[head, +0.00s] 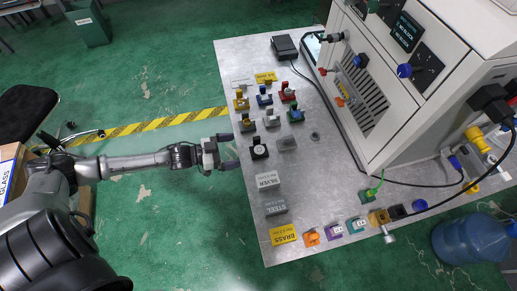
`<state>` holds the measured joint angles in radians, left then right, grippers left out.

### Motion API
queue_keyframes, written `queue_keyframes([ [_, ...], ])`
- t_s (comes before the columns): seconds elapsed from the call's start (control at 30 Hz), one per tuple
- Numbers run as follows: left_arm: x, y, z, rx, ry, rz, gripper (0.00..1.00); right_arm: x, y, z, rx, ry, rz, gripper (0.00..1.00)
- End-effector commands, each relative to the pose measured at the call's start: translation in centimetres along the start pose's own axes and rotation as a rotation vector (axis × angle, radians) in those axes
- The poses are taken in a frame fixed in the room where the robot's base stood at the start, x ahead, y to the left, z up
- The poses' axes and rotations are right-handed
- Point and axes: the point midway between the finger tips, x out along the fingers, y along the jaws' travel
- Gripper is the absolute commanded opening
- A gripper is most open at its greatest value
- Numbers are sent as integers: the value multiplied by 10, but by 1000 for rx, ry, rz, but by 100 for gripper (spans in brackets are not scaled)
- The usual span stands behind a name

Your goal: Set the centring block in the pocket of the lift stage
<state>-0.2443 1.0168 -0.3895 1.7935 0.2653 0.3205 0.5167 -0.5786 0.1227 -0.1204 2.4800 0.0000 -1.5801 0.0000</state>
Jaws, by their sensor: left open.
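My left gripper (231,152) is open and empty at the left edge of the grey metal table (325,190). Its two fingers point right, toward a black block with a pale round top (259,151), and are apart from it. A plain grey block (287,143) lies just right of that black block. At this size I cannot tell for sure which piece is the centring block or which is the lift stage, and no pocket is clear. My right gripper is not in view.
Several small coloured fixtures, including a red one (288,94), stand behind the black block. Blocks marked SILVER (267,181) and STEEL (275,208) stand in front. A large white machine (405,85) fills the right. A black cable crosses the table.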

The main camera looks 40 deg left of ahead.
Motion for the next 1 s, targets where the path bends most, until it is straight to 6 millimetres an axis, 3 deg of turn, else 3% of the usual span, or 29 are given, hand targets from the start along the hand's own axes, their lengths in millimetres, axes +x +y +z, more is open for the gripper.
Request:
queue_keyframes([
  [0.2, 30, 0, 1, 2, 2, 0, 100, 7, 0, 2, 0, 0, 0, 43],
  [0.57, 48, 0, 1, 3, -1, 0, 100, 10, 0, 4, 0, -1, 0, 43],
  [1.0, 93, -2, 3, 3, -1, 0, 100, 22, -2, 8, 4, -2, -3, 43],
])
